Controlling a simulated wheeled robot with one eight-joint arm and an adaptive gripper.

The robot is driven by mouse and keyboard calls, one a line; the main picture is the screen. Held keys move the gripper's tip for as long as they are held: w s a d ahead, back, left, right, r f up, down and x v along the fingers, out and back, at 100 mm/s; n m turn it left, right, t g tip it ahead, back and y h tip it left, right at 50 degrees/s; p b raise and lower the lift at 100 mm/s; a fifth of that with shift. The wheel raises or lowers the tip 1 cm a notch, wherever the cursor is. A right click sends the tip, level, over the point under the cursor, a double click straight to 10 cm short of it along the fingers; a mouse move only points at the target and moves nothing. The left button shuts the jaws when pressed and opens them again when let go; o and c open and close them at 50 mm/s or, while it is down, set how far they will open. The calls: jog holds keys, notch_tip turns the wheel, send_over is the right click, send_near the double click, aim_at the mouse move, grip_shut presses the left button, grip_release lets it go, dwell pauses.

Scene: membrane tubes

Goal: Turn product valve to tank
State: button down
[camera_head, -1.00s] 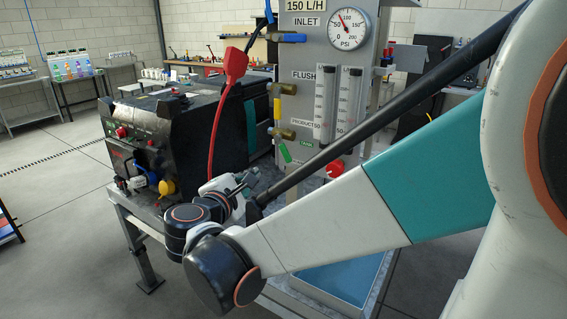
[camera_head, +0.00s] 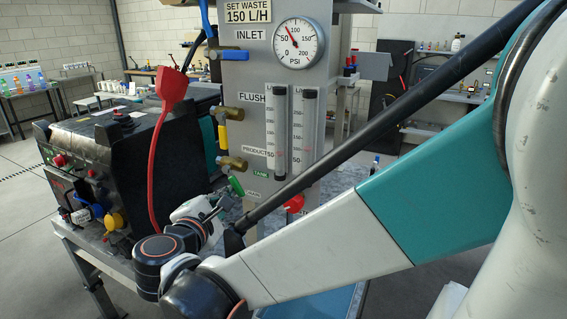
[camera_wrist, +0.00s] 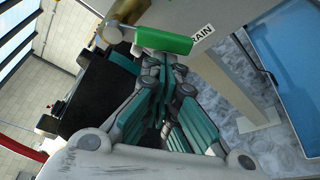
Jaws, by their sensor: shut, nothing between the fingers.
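The product valve is a brass valve (camera_head: 232,163) on the grey panel, beside the PRODUCT label. Its green handle (camera_head: 237,186) slants down and to the right, close to the green TANK label (camera_head: 256,174). In the wrist view the green handle (camera_wrist: 163,40) lies across the top, just beyond my fingertips, with part of the brass body (camera_wrist: 120,8) behind it. My gripper (camera_head: 221,204) is just below and left of the handle in the head view. In the wrist view its fingers (camera_wrist: 165,66) are together and empty. I cannot tell whether they touch the handle.
A brass valve with a yellow handle (camera_head: 222,130) sits above, and a blue-handled one (camera_head: 232,55) at the inlet. A red knob (camera_head: 294,203) is right of the handle. A blue basin (camera_wrist: 280,50) lies right.

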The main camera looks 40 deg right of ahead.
dwell(0.3)
jog(key=shift+s+n, duration=0.2)
jog(key=shift+n, duration=0.1)
